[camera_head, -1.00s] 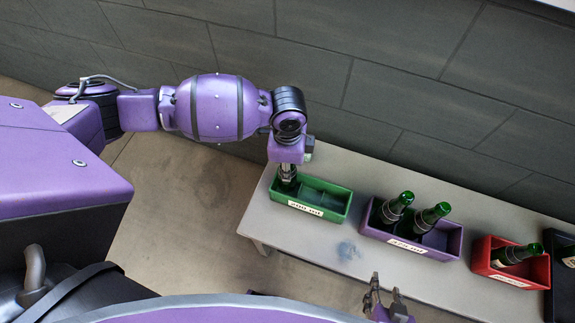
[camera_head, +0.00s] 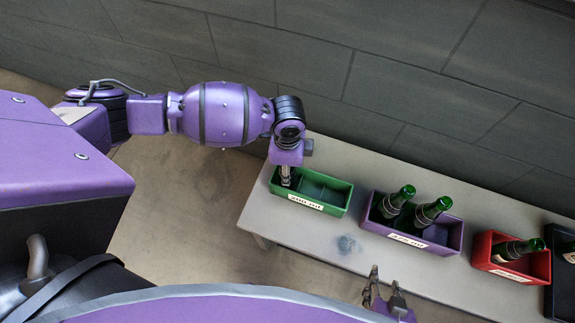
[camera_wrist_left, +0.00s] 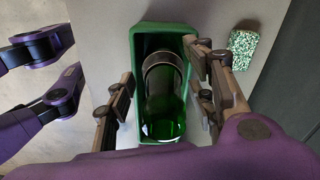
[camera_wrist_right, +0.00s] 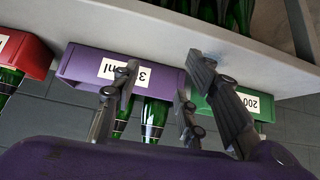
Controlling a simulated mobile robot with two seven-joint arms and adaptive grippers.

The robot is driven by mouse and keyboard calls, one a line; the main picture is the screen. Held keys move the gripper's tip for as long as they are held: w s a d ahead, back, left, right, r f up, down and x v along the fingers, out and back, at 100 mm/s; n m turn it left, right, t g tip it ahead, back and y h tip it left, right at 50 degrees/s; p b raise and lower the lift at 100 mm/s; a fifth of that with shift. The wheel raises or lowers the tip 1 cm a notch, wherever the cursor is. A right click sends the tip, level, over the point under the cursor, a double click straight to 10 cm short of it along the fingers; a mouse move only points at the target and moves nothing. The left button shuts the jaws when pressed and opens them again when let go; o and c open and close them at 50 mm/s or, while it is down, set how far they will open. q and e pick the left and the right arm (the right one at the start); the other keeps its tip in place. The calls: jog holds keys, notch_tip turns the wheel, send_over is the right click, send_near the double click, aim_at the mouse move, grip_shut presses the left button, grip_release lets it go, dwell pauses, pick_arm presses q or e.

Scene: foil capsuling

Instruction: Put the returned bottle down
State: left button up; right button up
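My left gripper (camera_head: 287,176) is over the left compartment of the green crate (camera_head: 333,208). In the left wrist view, the green bottle (camera_wrist_left: 162,130) with a dark band is inside the green crate (camera_wrist_left: 141,38), and the left gripper's fingers (camera_wrist_left: 158,70) stand apart on either side of it. A gap shows beside the bottle, so the fingers look open around it. Whether the bottle touches the crate floor is hidden. My right gripper (camera_head: 384,285) is open and empty in front of the table's front edge; its spread fingers also show in the right wrist view (camera_wrist_right: 160,85).
The purple crate (camera_head: 447,237) holds two green bottles, and the red crate (camera_head: 487,246) holds one. A black crate (camera_head: 556,290) stands at the far right. The grey table (camera_head: 262,215) has bare room in front of the crates. A speckled block (camera_wrist_left: 243,48) is beside the green crate.

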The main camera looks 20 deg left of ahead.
pick_arm(q)
jog(key=shift+r, duration=0.1)
notch_tip(320, 180, up, 12)
jog(key=shift+w+r+p, duration=0.1)
jog(key=shift+p, duration=0.6)
